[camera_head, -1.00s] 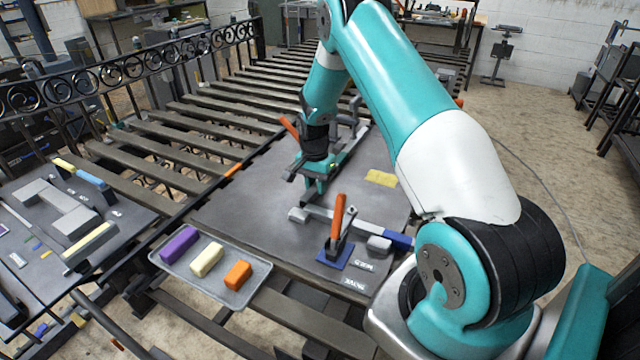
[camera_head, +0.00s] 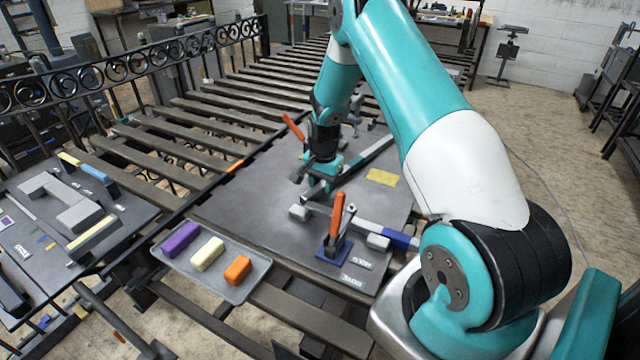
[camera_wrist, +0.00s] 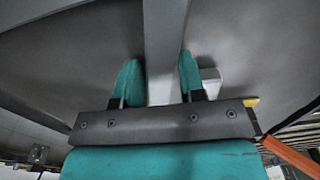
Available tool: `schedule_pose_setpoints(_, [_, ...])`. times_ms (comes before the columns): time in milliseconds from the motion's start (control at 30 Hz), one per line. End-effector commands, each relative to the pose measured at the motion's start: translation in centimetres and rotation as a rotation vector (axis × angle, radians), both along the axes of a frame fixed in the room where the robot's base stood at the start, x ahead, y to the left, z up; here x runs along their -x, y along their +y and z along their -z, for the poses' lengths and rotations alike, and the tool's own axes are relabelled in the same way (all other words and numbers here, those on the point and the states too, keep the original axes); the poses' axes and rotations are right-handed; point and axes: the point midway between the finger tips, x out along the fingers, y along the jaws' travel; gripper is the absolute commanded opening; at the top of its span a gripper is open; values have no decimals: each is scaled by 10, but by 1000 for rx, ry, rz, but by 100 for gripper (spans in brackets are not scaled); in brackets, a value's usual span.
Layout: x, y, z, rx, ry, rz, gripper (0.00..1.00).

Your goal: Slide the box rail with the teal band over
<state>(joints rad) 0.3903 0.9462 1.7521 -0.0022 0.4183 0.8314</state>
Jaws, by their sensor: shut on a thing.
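My gripper (camera_head: 316,188) points down over the grey board and is shut on a grey box rail (camera_head: 368,156). In the wrist view the rail (camera_wrist: 165,45) runs between the two teal fingertips of my gripper (camera_wrist: 160,80). The rail slants up and right across the board in the head view. Its near end is partly hidden by my gripper, and I cannot make out a teal band on it apart from the teal fingers. A second grey rail with a blue band (camera_head: 402,239) lies nearer, beyond an orange-handled clamp (camera_head: 338,218) on a blue base.
A grey tray (camera_head: 236,293) holds purple, cream and orange blocks at the front. Another orange handle (camera_head: 293,127) stands left of my arm. A yellow label (camera_head: 382,177) lies on the board. A black scroll gate (camera_head: 140,70) stands at the left. The board's left part is clear.

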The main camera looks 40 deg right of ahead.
Motion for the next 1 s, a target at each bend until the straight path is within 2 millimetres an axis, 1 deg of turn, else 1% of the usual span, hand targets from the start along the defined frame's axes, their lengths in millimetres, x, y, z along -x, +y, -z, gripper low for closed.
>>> schedule_pose_setpoints(33, [13, 2, 7, -12, 40, -1, 41])
schedule_pose_setpoints(133, [12, 2, 7, -11, 38, -1, 64])
schedule_pose_setpoints(167, [12, 2, 6, -11, 37, -1, 67])
schedule_pose_setpoints(433, [8, 4, 4, -9, 28, -3, 67])
schedule_pose_setpoints(533, [7, 4, -3, -8, 25, -3, 67])
schedule_pose_setpoints(667, [7, 3, -24, -7, 24, -2, 67])
schedule_pose_setpoints(1000, [7, 3, -108, -6, 24, -2, 67])
